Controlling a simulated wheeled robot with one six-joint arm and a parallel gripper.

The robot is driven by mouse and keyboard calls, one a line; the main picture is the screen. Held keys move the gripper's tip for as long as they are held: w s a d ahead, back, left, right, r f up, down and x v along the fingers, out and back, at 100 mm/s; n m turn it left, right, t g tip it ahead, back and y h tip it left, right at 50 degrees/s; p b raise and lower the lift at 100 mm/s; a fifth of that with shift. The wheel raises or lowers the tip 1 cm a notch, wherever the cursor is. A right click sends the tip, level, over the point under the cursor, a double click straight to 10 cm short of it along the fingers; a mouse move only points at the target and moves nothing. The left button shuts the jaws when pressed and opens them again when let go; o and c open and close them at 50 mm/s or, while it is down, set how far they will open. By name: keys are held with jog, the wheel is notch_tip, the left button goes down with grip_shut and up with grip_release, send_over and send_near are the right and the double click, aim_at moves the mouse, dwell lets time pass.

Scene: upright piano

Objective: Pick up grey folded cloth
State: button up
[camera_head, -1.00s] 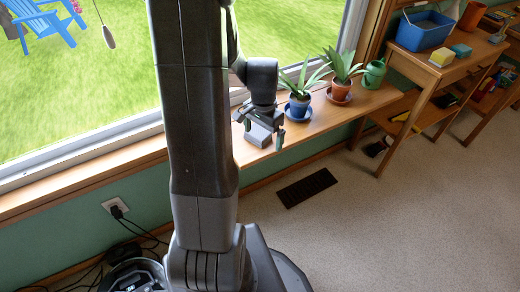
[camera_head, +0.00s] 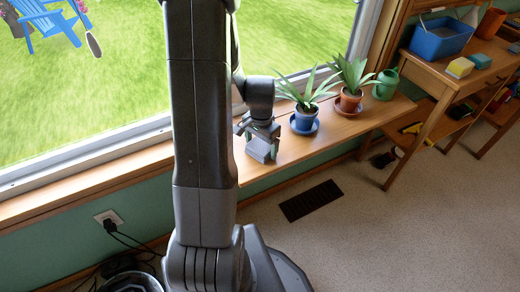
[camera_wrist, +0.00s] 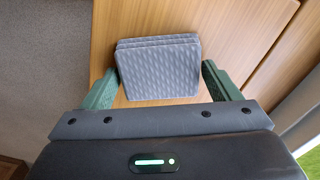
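The grey folded cloth (camera_wrist: 158,68) is a thick patterned stack lying on the wooden sill shelf. In the wrist view it sits between the two green fingers of my gripper (camera_wrist: 162,88). The fingers are spread wide, with a gap to the cloth on each side, the right gap looking small. The gripper body hides part of the cloth there. Whether the fingertips touch the shelf is unclear.
A blue potted plant (camera_head: 304,122) on a saucer stands just right of my gripper. A terracotta potted plant (camera_head: 350,101) and a green watering can (camera_head: 385,85) stand beyond it. The window frame (camera_head: 90,154) runs behind the shelf (camera_head: 335,127). A floor vent (camera_head: 310,201) lies below.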

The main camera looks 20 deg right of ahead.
aim_at(261, 145)
jog(key=c, duration=0.6)
notch_tip(261, 145, up, 10)
jog(key=shift+r+p, duration=0.1)
jog(key=shift+p, duration=1.15)
jog(key=shift+o, duration=1)
jog(key=shift+c, duration=0.3)
